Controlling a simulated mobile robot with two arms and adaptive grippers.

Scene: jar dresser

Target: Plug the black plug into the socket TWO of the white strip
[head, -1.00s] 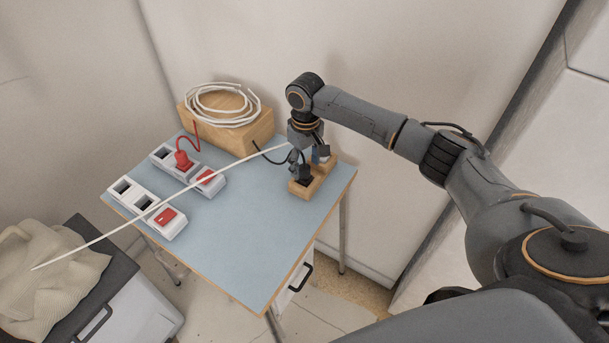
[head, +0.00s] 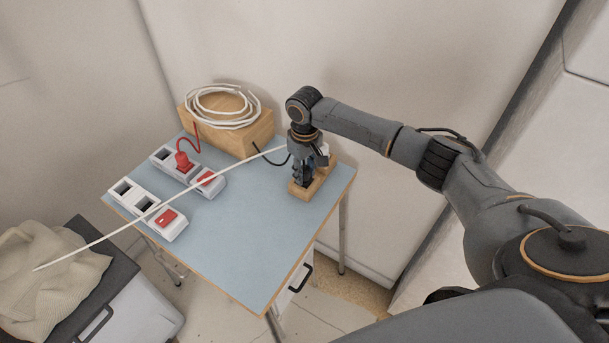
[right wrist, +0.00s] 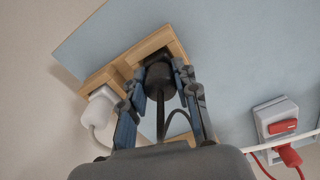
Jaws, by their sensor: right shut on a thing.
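The black plug (right wrist: 158,78) sits in a wooden holder (right wrist: 180,43) in the right wrist view, its cord trailing down. My right gripper (right wrist: 164,88) is shut on it, with one finger on each side. In the head view my right gripper (head: 303,178) points down at the holder (head: 322,183) and largely hides the plug. I cannot read any socket numbers. My left gripper is not in view.
A wooden box (head: 252,140) bears a white cable coil (head: 222,106). A white cable (head: 95,236) crosses above the strips. A white plug (right wrist: 102,98) sits beside the black one. The table's middle (head: 240,225) is clear.

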